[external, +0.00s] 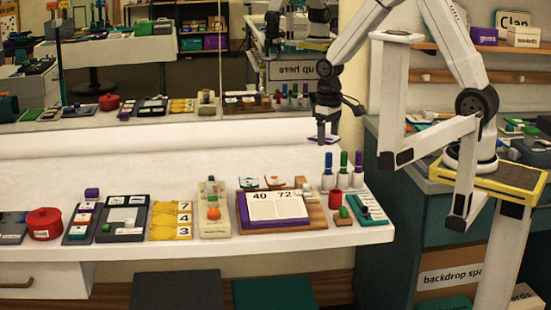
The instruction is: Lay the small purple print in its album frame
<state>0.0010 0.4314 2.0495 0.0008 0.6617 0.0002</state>
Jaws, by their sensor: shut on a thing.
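My gripper (324,132) hangs above the white table, toward its right end, pointing down. It is shut on the small purple print (321,141), a thin flat purple piece held well clear of the tabletop. Two dark trays with pale cards stand at the table's front left: a narrow one (68,238) and a wider one (121,238). I cannot tell which of them, if either, is the album frame. Both are far to the left of my gripper.
A purple-edged board with number cards (272,207) lies below the gripper, slightly left. Several bottles (328,180) stand at the right end. A red pot (45,225) and yellow number cards (171,221) are farther left. The table's back is bare. A mirror behind repeats the scene.

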